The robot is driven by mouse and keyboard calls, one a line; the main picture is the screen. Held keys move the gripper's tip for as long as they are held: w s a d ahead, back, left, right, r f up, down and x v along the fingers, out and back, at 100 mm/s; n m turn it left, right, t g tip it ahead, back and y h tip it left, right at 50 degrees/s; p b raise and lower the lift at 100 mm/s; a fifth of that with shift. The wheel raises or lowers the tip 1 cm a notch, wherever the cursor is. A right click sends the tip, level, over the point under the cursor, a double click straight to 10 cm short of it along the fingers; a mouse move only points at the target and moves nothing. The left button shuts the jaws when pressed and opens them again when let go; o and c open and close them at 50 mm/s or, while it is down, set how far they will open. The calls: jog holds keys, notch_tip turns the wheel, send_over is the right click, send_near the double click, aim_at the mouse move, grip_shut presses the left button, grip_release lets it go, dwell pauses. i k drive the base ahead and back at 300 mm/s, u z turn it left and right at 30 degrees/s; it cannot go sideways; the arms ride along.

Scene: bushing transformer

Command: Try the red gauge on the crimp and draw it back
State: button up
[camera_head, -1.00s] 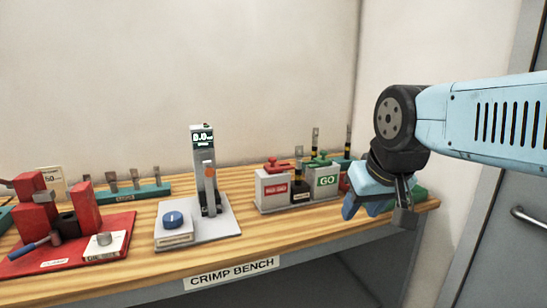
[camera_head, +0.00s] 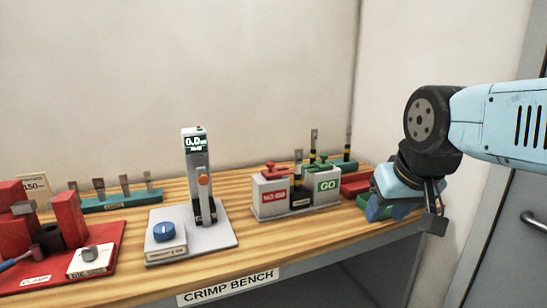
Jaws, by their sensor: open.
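The red gauge, a red-handled piece (camera_head: 275,168), sits on a grey block with a red NO GO label (camera_head: 271,193) at the bench's right half. A green-handled gauge (camera_head: 324,163) sits on the GO block (camera_head: 326,185) beside it. A small black stand (camera_head: 300,197) between the blocks has an upright grey lug with a yellow-and-black band (camera_head: 298,166); I cannot tell if this is the crimp. My gripper (camera_head: 405,213) is open, pointing down at the bench's right end, apart from the gauges. Its near finger hides part of what lies behind.
A tester with a lit display (camera_head: 195,165) and blue knob (camera_head: 164,231) stands mid-bench. A red crimping tool base (camera_head: 100,258) is at left, with a green lug rack (camera_head: 120,200) behind. Red and green trays (camera_head: 355,183) lie near my gripper. The wooden front strip is clear.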

aim_at(271, 173)
jog(key=i, duration=0.85)
jog(key=u, duration=0.05)
